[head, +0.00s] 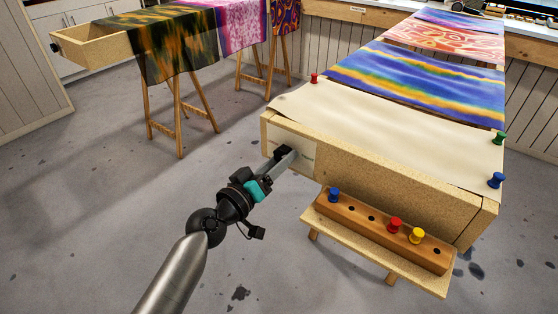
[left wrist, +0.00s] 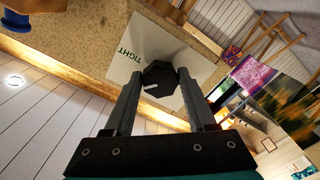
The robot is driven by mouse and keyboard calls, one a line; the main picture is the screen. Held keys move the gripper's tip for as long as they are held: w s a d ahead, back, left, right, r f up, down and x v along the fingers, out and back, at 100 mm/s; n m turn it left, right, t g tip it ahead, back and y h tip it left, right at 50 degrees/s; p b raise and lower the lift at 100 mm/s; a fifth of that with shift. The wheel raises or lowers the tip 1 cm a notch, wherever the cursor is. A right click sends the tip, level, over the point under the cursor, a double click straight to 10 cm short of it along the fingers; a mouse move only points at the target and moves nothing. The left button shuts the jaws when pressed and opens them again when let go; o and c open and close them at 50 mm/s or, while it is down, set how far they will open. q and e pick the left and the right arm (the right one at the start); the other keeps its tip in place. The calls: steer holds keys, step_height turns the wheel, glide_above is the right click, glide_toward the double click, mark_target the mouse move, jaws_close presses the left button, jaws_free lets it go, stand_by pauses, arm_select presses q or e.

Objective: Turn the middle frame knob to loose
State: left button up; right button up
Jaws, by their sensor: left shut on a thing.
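The dark, many-sided frame knob (left wrist: 160,77) is on a pale label plate (left wrist: 188,58) fixed to the wooden frame's end. The word "TIGHT" shows on the plate to the left of the knob in the left wrist view; the knob has a short pale mark near its lower left edge. In the head view the plate (head: 308,158) is at the frame's near left corner. My left gripper (head: 288,156) reaches the knob there. In the left wrist view its two fingers (left wrist: 159,84) are shut on the knob, one on each side. My right gripper is not in view.
A wooden peg rail (head: 345,216) with blue, red and yellow pins stands below the frame's front. The cream cloth (head: 390,120) on the frame carries red, green and blue pins. Another frame (head: 95,50) with hung cloths stands back left. Grey floor between is clear.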

arm_select(q)
steer(key=n+p, duration=0.1)
steer(key=n, duration=0.5)
steer(key=n+p, duration=0.2)
steer(key=n, duration=0.5)
steer(key=n+p, duration=0.2)
steer(key=n, duration=0.5)
steer(key=shift+r, duration=0.35)
steer(key=n+p, duration=0.1)
steer(key=n, duration=0.1)
steer(key=shift+n, duration=0.3)
steer(key=shift+n+p, duration=0.55)
steer(key=shift+n, duration=0.85)
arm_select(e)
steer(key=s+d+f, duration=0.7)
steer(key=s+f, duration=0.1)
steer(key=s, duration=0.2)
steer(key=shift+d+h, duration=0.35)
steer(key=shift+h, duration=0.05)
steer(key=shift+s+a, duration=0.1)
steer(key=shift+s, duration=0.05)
